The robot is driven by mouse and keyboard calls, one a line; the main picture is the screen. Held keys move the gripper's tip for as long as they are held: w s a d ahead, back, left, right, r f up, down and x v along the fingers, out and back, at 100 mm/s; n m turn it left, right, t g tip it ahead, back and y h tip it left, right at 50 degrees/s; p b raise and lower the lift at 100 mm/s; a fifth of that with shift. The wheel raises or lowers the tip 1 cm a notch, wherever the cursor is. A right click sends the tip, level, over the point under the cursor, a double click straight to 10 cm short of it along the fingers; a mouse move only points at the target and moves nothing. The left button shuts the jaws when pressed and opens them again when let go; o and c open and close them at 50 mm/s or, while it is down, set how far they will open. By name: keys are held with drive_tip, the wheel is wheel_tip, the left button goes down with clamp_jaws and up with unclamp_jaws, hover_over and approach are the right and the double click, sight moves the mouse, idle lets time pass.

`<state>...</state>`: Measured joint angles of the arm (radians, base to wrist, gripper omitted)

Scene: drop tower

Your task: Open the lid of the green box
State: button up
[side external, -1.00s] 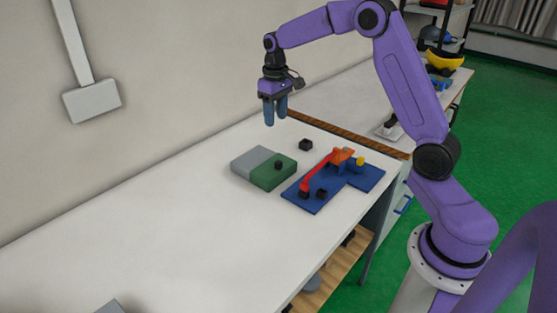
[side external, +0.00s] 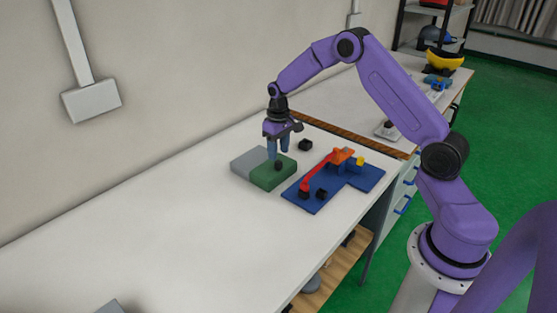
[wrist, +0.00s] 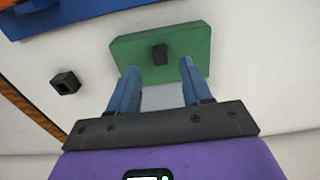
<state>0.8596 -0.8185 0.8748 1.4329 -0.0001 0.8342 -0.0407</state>
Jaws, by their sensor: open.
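The box on the white table has a green part (side external: 273,178) and a grey part (side external: 247,162) side by side. A small dark knob (wrist: 160,54) stands on the green top, which looks flat and closed. My gripper (side external: 279,164) points down just above the box, close to the knob. In the wrist view its two blue fingers (wrist: 160,72) are apart, with the knob beyond and between their tips. Nothing is held. The fingers partly cover the grey part in the wrist view.
A blue base (side external: 320,196) with a red-orange sloping piece (side external: 318,179) and a yellow block (side external: 360,161) sits to the right of the box. A small black hollow cube (side external: 305,145) lies behind it. The table's left side is mostly clear.

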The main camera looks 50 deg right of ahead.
sight(279, 162)
drive_tip(key=shift+f, duration=2.15)
clamp_jaws()
